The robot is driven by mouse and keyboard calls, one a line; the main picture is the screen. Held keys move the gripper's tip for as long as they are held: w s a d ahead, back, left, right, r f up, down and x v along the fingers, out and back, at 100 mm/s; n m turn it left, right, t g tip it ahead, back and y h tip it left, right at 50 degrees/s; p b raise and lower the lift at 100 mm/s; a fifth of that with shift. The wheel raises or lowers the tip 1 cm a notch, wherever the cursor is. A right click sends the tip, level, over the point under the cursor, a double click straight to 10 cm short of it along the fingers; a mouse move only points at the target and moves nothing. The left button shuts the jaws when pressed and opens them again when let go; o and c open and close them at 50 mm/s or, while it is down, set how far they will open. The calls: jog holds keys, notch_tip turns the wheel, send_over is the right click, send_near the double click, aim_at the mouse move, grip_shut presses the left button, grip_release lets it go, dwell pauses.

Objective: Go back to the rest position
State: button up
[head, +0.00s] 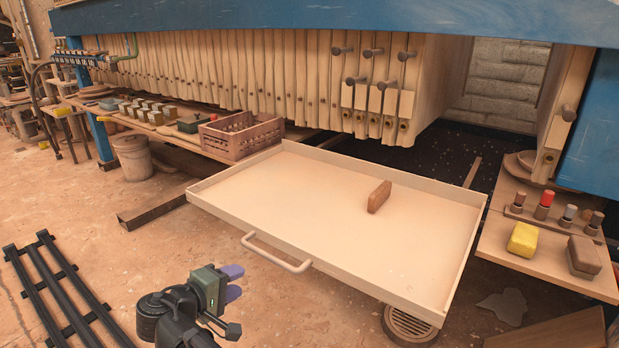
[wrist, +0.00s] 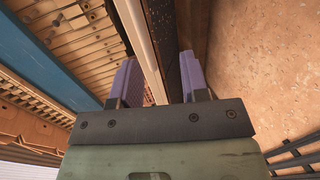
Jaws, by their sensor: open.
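My gripper (head: 233,282) is at the lower middle of the head view, in front of and below the near left edge of the large cream tray (head: 330,225). Its purple fingers are apart and nothing shows between them. In the wrist view the two purple fingers (wrist: 158,82) are also spread, with a gap between them. A brown block (head: 379,196) stands on the tray floor, well away from my gripper. The tray has a handle (head: 276,252) on its front edge, to the right of my gripper and apart from it.
A brown crate (head: 241,137) stands behind the tray's left corner. A side shelf (head: 545,262) at right holds a yellow sponge (head: 522,240) and a brown block (head: 584,257). Black rails (head: 62,290) lie on the floor at left. Open floor surrounds my gripper.

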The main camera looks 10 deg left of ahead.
jog(key=s+d+r+m+g+y+p, duration=0.1)
jog(key=d+m+g+y+p, duration=0.25)
jog(key=d+g+p, duration=0.9)
jog(key=d+r+m+y+p, duration=0.1)
jog(key=d+r+m+p, duration=0.2)
jog(key=d, duration=0.6)
jog(key=d+r+m+y+p, duration=0.1)
jog(key=d+r+m+p, duration=0.1)
jog(key=d+r+p, duration=0.5)
jog(key=s+d+r+m+y+p, duration=0.1)
jog(key=d+r+m+p, duration=0.2)
jog(key=d, duration=0.9)
notch_tip(320, 180, up, 3)
jog(key=p, duration=0.3)
jog(key=shift+d+m+p, duration=0.15)
jog(key=shift+m+p, duration=0.2)
